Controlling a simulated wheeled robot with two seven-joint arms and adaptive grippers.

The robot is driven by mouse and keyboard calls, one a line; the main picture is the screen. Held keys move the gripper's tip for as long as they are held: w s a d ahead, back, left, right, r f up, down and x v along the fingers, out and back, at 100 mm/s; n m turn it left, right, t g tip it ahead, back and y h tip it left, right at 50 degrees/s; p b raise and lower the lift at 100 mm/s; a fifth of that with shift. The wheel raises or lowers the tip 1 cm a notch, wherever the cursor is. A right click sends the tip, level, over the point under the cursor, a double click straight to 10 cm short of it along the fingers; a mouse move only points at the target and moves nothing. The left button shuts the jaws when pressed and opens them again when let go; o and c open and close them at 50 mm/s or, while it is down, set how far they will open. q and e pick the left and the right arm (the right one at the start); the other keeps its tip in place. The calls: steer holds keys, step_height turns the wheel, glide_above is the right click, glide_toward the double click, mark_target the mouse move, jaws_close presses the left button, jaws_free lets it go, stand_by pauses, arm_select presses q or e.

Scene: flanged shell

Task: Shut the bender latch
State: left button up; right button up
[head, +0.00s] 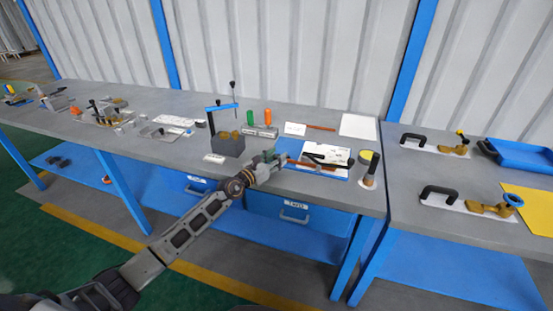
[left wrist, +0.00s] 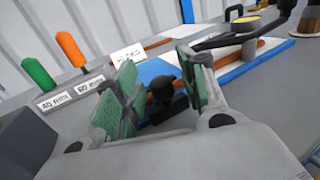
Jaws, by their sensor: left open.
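My left gripper (head: 275,157) is open over the front part of the bench, at the left edge of the bender's blue mat. In the left wrist view its green-padded fingers (left wrist: 160,88) stand apart, with a small black knobbed piece (left wrist: 163,92) showing between them. I cannot tell whether they touch it, nor whether it is the latch. The bender (head: 328,157), with a black handle, lies on the blue mat (head: 340,174); its black handle (left wrist: 235,41) also shows in the left wrist view. My right gripper is out of view.
A dark block (head: 228,146) with a blue-armed stand is close to the left of my gripper. Green and orange handles (head: 267,117) stand behind. A cup-like holder (head: 370,165) is right of the mat. A second bench (head: 420,225) holds black-handled fixtures.

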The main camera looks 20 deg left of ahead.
arm_select(q)
steer(key=shift+w, duration=0.15)
jaws_close()
steer(key=shift+d, duration=0.1)
stand_by(0.3)
